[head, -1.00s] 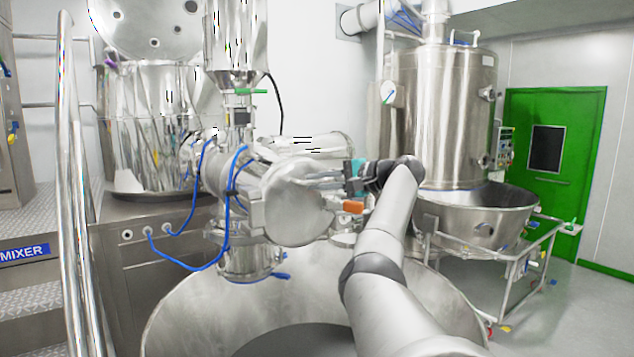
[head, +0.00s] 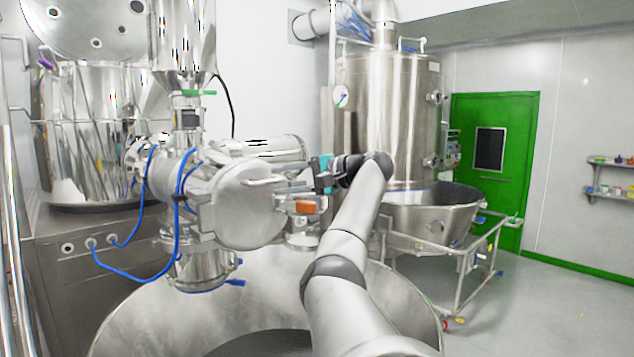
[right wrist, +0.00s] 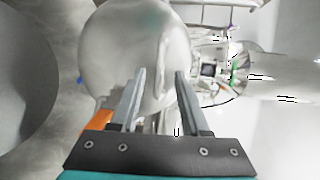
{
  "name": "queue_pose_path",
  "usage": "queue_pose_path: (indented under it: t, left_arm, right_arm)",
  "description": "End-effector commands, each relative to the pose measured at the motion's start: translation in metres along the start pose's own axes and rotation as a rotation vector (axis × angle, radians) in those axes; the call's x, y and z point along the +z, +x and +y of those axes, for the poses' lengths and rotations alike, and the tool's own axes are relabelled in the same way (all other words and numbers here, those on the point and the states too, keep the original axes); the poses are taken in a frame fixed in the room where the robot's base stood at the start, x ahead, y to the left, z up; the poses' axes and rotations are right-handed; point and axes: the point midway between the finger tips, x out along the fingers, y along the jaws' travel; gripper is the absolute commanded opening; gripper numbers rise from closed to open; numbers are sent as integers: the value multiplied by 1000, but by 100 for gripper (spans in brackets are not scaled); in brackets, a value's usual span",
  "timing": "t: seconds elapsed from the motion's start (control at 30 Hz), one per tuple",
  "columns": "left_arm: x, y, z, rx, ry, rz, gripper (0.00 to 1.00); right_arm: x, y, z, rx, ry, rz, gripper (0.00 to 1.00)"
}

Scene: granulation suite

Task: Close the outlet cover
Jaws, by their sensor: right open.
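The outlet cover (head: 248,212) is a round steel disc at the end of the horizontal outlet housing (head: 178,172), left of centre in the head view. I cannot tell whether it sits flush. It also shows in the right wrist view (right wrist: 115,50), ahead of the fingers, with a bar-like handle on its face. My right gripper (head: 284,191), with a teal body, comes from the right at the cover's right side. Its two fingers (right wrist: 160,74) are apart, with the handle seen between or just beyond them. I cannot tell whether they touch it. My left gripper is not in view.
An orange block (head: 305,207) is just below the right fingers. A large steel bowl (head: 140,322) lies below the outlet. Blue hoses (head: 126,270) hang at the left. A steel vessel (head: 395,120) and a wheeled bowl frame (head: 470,262) stand behind right. Open floor lies at the right.

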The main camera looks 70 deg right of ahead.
Motion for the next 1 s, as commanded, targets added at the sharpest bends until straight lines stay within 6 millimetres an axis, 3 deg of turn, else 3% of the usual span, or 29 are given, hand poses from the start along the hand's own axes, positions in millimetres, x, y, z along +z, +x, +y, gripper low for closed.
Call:
queue_pose_path:
  t: [0.2, 0.43, 0.63, 1.0]
  left_arm:
    - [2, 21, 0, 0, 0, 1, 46]
    - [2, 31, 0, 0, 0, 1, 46]
    - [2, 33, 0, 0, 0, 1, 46]
    - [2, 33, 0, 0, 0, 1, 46]
  right_arm:
    - [-1, -56, 2, -3, -3, 5, 46]
    - [0, -96, 1, -3, -2, 2, 46]
    - [0, -110, 0, -1, -1, 0, 46]
    - [0, -110, 0, -1, 0, 0, 46]
